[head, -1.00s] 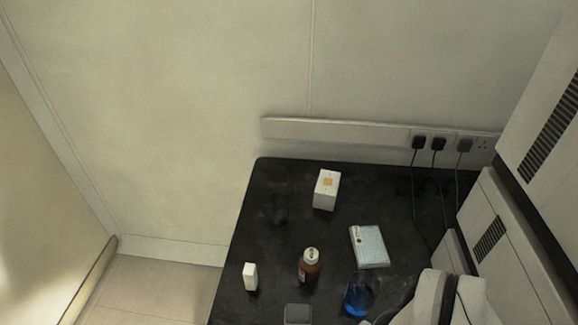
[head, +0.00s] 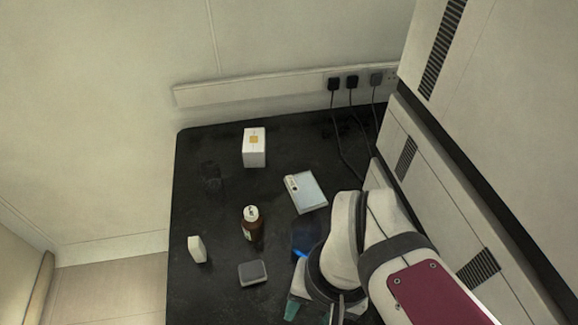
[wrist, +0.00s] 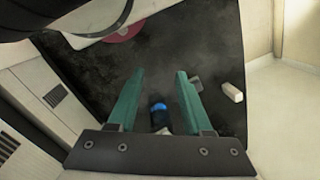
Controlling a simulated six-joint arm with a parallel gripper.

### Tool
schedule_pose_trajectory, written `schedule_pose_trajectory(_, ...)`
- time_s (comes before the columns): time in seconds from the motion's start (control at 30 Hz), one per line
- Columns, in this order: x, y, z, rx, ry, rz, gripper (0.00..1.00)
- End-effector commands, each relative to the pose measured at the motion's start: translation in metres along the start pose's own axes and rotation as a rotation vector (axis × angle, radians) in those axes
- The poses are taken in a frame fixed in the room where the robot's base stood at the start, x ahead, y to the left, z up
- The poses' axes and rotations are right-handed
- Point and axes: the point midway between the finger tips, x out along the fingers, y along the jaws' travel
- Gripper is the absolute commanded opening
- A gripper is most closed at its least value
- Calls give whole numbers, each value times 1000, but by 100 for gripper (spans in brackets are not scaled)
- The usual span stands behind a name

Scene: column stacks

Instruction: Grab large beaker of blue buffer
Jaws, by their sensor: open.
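The beaker of blue buffer (head: 304,240) stands on the black bench in the head view, partly hidden behind my arm. In the wrist view, the blue of the beaker (wrist: 157,103) shows in the gap between my two green fingers. My gripper (head: 309,312) is at the lower edge of the head view, nearer the camera than the beaker and partly cut off. In the wrist view my gripper (wrist: 157,82) is open, with nothing held. I cannot tell how far the fingers are from the beaker.
White panelled equipment (head: 405,155) borders the right.

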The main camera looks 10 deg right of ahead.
Motion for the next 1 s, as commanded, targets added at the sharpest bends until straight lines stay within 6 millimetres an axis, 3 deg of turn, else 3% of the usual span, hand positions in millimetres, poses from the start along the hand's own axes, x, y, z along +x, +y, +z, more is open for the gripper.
schedule_pose_trajectory(0.37, 0, 0, 0, 0, 0, 0, 50)
schedule_pose_trajectory(0.67, 0, 0, 0, 0, 0, 0, 100)
schedule_pose_trajectory(0.87, 0, 0, 0, 0, 0, -1, 100)
schedule_pose_trajectory(0.93, 2, -12, -5, -20, 6, -32, 100)
schedule_pose_trajectory(0.97, 4, -25, -10, -39, 14, -68, 100)
schedule_pose_trajectory(1.0, 8, -52, -19, -66, 32, -136, 100)
